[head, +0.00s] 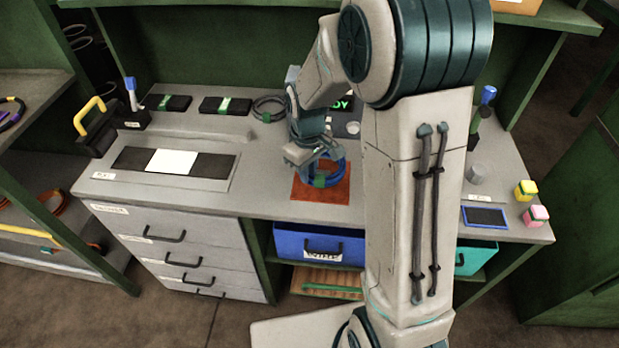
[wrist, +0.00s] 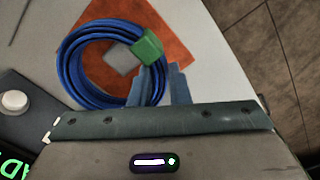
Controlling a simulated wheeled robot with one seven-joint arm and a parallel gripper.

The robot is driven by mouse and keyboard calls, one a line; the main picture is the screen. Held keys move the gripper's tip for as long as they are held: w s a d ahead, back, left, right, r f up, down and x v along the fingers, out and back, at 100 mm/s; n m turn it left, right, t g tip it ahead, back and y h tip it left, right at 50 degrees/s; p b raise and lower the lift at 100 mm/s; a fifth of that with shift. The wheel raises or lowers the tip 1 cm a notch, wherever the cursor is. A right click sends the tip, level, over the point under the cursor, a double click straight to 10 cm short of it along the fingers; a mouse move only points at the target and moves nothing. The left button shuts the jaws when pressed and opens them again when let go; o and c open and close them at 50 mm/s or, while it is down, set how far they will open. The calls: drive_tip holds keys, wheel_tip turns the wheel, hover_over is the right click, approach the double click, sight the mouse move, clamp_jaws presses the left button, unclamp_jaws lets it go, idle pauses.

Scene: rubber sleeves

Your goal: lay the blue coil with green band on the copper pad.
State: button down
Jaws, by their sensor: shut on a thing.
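The blue coil (head: 340,172) with its green band (head: 319,180) is at the copper pad (head: 337,194) in the head view. My gripper (head: 318,160) is shut on the coil's near rim, beside the green band. In the wrist view the coil (wrist: 66,68) overlaps the copper pad (wrist: 165,28) but reaches past one side of it. The fingers (wrist: 160,84) close on the rim next to the green band (wrist: 147,47). A grey square shows through the coil's middle. I cannot tell whether the coil touches the pad or hangs just above it.
A grey coil (head: 268,108) lies behind, left of my arm. Black blocks with green bands (head: 225,105) stand at the back. A black and white strip panel (head: 174,162) is at the left. A blue-framed tray (head: 485,217) and small cubes (head: 526,190) are at the right.

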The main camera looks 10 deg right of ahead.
drive_tip(key=shift+f, duration=1.75)
drive_tip(key=shift+f, duration=0.2)
drive_tip(key=c, duration=1.4)
unclamp_jaws()
drive_tip(key=shift+a, duration=0.1)
drive_tip(key=shift+o, duration=0.2)
drive_tip(key=shift+r, duration=0.1)
drive_tip(key=shift+d, duration=0.2)
